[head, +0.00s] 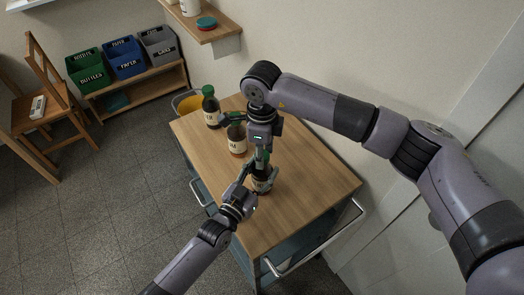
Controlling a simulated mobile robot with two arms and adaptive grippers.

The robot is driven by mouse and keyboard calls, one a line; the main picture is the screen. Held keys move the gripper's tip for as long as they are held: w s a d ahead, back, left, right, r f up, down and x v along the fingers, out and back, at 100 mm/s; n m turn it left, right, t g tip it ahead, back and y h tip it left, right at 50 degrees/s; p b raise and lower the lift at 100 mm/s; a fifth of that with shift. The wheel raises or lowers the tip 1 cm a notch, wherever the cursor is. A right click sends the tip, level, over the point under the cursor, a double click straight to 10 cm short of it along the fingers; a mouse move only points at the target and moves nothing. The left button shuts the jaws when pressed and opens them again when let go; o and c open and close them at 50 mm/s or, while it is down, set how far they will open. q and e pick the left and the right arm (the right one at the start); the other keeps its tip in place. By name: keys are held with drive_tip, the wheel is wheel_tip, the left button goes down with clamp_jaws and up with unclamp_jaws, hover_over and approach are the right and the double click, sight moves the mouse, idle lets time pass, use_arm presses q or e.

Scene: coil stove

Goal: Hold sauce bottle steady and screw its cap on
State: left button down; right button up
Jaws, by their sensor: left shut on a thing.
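The sauce bottle (260,184), dark with a pale label, stands upright on the wooden top of a cart. My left gripper (257,185) comes from the lower left and is shut on the bottle's body. My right gripper (262,158) points down from above, directly over the bottle's neck. A bit of green cap (262,155) shows between its fingers. The fingers hide most of the cap, so I cannot tell whether they grip it or whether it touches the neck.
Two similar bottles stand behind on the cart top (305,190): one with a green cap (210,107) and a nearer one (237,140). The cart's right and front areas are clear.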

clamp_jaws()
drive_tip(key=shift+m, duration=0.4)
drive_tip(key=o, duration=0.5)
unclamp_jaws()
wheel_tip(320, 180, up, 12)
use_arm(q)
drive_tip(key=c, duration=0.7)
unclamp_jaws()
drive_tip(key=shift+s, duration=0.1)
